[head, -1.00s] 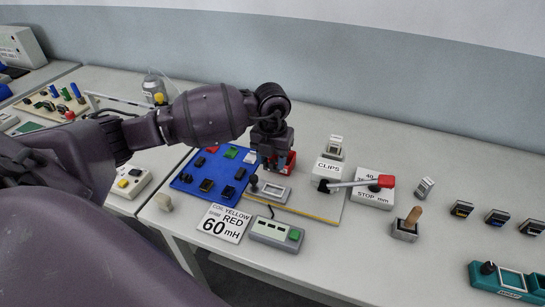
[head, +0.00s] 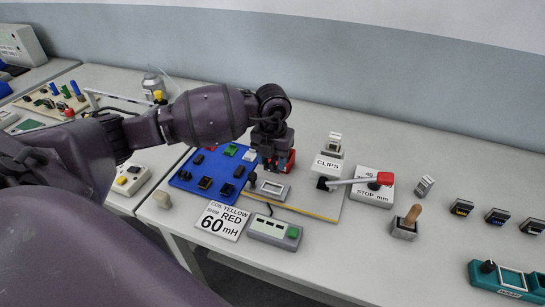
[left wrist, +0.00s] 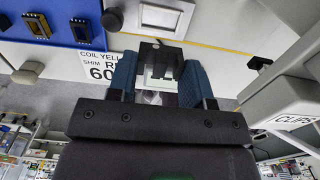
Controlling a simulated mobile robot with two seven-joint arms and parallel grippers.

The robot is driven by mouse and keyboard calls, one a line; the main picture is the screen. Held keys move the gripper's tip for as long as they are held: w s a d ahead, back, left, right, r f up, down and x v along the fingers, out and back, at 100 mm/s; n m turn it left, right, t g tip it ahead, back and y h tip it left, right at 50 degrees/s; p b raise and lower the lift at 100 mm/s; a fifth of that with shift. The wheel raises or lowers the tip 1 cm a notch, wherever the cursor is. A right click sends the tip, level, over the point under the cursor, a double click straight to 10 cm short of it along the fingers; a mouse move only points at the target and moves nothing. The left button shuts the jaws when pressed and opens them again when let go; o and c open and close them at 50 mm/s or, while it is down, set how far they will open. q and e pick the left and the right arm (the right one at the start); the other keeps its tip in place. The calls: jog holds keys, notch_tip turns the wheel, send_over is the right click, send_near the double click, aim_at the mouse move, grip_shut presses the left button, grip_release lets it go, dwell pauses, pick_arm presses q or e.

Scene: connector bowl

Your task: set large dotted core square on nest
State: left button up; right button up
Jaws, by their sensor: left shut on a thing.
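My left gripper (head: 272,168) is over the board at the middle of the table, fingers down. In the left wrist view its blue fingertips (left wrist: 157,78) are shut on a dark core (left wrist: 150,50) with a pale middle. Its dots cannot be made out, and the fingers hide its sides. The nest, a grey square frame with a pale centre (head: 272,189), lies just in front of the gripper in the head view. It also shows at the top of the left wrist view (left wrist: 160,16). The held core looks apart from it. My right gripper is not in view.
A blue mat (head: 216,172) with several small pieces lies left of the nest. A CLIPS block (head: 328,168) and a red-ended lever (head: 384,178) stand to the right. A grey box with a green button (head: 275,232) and a 60 mH card (head: 222,221) lie in front.

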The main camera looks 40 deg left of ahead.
aim_at(272, 170)
pick_arm(q)
jog(key=shift+f+b, duration=0.4)
jog(key=shift+f, duration=0.35)
jog(key=shift+f+b, duration=0.55)
jog(key=shift+f, duration=0.8)
jog(key=shift+f+b, duration=0.65)
jog(key=shift+f, duration=0.65)
jog(key=shift+f+b, duration=0.3)
jog(key=shift+b, duration=0.05)
jog(key=shift+f, duration=0.1)
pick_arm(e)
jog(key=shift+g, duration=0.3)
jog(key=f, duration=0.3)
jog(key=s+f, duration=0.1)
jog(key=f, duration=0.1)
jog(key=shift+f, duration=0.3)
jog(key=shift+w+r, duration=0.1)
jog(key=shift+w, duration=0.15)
